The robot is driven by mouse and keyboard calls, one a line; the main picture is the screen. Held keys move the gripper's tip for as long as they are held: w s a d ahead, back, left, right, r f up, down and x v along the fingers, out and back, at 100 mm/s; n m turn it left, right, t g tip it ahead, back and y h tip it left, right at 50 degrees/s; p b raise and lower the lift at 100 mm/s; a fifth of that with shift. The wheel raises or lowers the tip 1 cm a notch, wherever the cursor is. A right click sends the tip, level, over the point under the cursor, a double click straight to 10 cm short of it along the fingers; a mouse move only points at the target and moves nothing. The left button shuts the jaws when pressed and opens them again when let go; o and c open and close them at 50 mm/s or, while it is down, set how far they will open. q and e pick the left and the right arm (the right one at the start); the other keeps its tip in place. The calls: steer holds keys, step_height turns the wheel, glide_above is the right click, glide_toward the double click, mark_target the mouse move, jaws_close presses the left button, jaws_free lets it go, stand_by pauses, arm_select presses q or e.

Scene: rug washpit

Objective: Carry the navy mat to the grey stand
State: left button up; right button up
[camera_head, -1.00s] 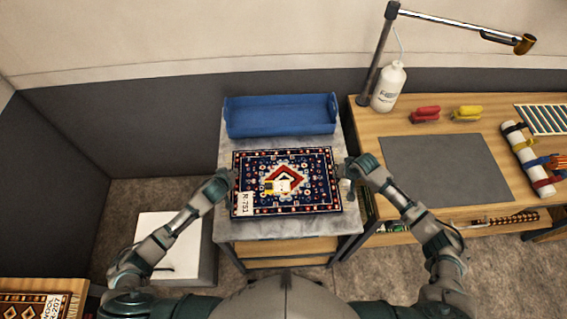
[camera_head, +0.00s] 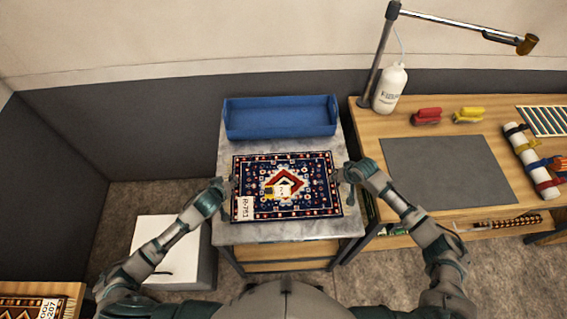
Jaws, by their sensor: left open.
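The navy patterned mat (camera_head: 310,200), with a red-and-cream centre and a white tag, lies flat on the grey marbled top of the stand (camera_head: 290,232). My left gripper (camera_head: 227,186) is open at the mat's left edge. My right gripper (camera_head: 337,177) is at the mat's right edge; its fingers are too small and partly hidden to tell whether they are open or shut. I cannot tell whether either gripper touches the mat. A small yellow-and-white item (camera_head: 282,190) lies on the mat's middle.
A blue tray (camera_head: 280,133) stands behind the mat on the same top. A wooden bench (camera_head: 370,125) at right holds a grey pad (camera_head: 445,168), white bottle, brushes and a strapped roll. A white block (camera_head: 165,245) stands at lower left. Another rug (camera_head: 25,308) lies at bottom left.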

steer(key=shift+r, duration=0.15)
arm_select(q)
steer(key=v, duration=0.6)
steer(key=shift+d, duration=0.1)
arm_select(e)
steer(key=v, duration=1.1)
steer(key=shift+d+r, duration=0.2)
steer(key=shift+r, duration=0.05)
steer(key=shift+s, duration=0.1)
